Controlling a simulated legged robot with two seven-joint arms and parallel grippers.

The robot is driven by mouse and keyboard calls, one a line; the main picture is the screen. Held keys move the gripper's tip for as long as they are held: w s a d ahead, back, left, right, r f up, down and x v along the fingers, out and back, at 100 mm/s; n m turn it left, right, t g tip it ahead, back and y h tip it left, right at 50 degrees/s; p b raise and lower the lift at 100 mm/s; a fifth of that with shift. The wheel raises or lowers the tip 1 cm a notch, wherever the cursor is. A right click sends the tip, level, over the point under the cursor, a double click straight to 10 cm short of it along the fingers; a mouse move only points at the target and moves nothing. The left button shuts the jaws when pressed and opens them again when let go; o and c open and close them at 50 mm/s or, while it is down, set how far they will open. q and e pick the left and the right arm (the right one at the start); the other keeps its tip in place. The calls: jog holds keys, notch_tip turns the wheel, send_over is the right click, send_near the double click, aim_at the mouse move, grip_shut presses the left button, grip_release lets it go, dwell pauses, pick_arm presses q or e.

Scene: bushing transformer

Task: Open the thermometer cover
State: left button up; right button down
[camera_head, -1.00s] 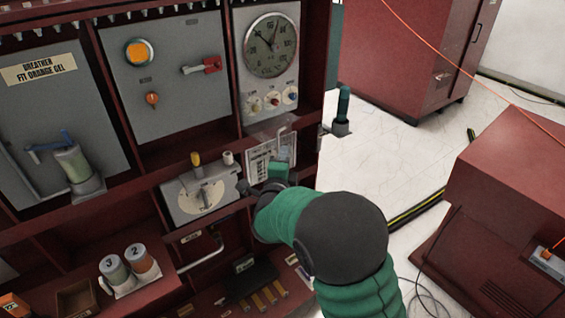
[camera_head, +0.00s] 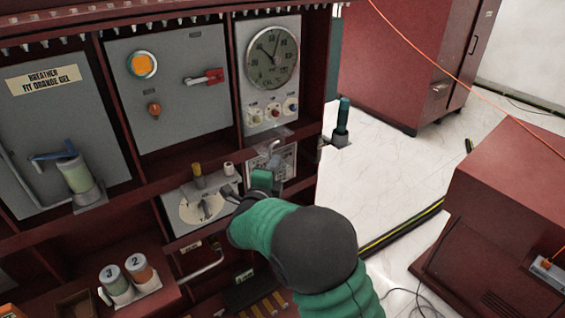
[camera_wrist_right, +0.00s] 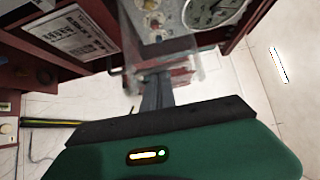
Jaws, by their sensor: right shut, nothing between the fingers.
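A clear cover (camera_head: 268,137) sits on the grey panel below the round thermometer dial (camera_head: 272,57), with a pale handle at its lower edge. In the right wrist view the clear cover (camera_wrist_right: 178,42) lies around the knobs, and the dial (camera_wrist_right: 212,8) is at the top right. My right gripper (camera_head: 267,162) is just below the cover in the head view. In the wrist view its dark fingers (camera_wrist_right: 156,80) are closed together, empty, and overlap the cover's near edge. I cannot tell whether they touch it. My left gripper is not in view.
A printed plate (camera_head: 285,163) is below the cover, beside the grey dial box (camera_head: 198,202). Red shelf frames surround the panels. Canisters (camera_head: 125,275) stand at the lower left.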

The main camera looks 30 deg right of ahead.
jog(key=w+a+m+g+h+b, duration=0.1)
jog(key=w+a+g, duration=0.1)
jog(key=a, duration=0.8)
jog(key=shift+w+m+h, duration=0.3)
jog(key=shift+w+h, duration=0.1)
jog(key=shift+w, duration=0.25)
jog(key=shift+f, duration=0.2)
